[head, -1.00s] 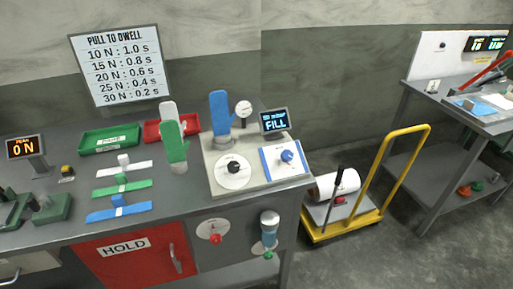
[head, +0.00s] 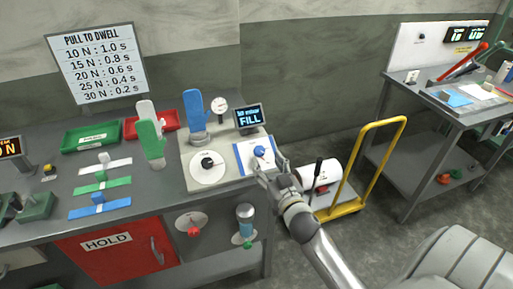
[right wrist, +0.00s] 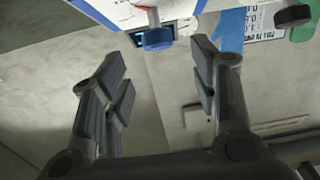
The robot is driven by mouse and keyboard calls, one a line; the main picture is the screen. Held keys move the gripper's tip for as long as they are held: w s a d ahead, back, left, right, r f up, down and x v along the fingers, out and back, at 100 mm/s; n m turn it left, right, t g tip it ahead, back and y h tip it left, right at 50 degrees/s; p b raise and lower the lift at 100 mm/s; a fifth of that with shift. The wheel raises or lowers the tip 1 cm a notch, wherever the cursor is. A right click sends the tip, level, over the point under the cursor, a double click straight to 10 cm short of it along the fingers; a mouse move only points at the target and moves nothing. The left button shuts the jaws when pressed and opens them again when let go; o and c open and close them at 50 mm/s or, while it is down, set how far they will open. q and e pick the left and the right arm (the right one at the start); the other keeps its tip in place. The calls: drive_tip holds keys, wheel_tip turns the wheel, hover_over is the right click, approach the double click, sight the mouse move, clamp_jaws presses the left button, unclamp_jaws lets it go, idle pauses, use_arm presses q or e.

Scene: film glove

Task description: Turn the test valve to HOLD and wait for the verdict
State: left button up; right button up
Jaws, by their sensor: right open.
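A blue knob (head: 260,152) stands on a white panel with blue side stripes, on the pale test block (head: 186,170) at the bench's right end. A small display (head: 249,117) behind it reads FILL. A black knob (head: 207,162) sits on a round white dial to its left. My right gripper (head: 268,172) is at the panel's front right edge, close to the blue knob. In the right wrist view, the open, empty fingers (right wrist: 158,80) point toward the blue knob (right wrist: 158,38), which is apart from them. My left gripper is not in view.
A blue glove form (head: 195,108) and a gauge (head: 219,106) stand behind the knobs. Green (head: 150,138) and white glove forms stand to the left. Below are a red HOLD door (head: 110,262) and a red knob (head: 194,231). A yellow trolley (head: 350,208) stands right of the bench.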

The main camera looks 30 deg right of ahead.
sight(260, 149)
drive_tip(key=p+x, duration=0.1)
drive_tip(key=x, duration=0.4)
drive_tip(key=shift+w+d, duration=0.1)
drive_tip(key=shift+w, duration=0.25)
drive_tip(key=shift+x, duration=0.9)
drive_tip(key=shift+c, duration=0.3)
drive_tip(key=c, duration=1)
drive_tip(key=shift+o, duration=0.2)
drive_tip(key=shift+n, duration=0.3)
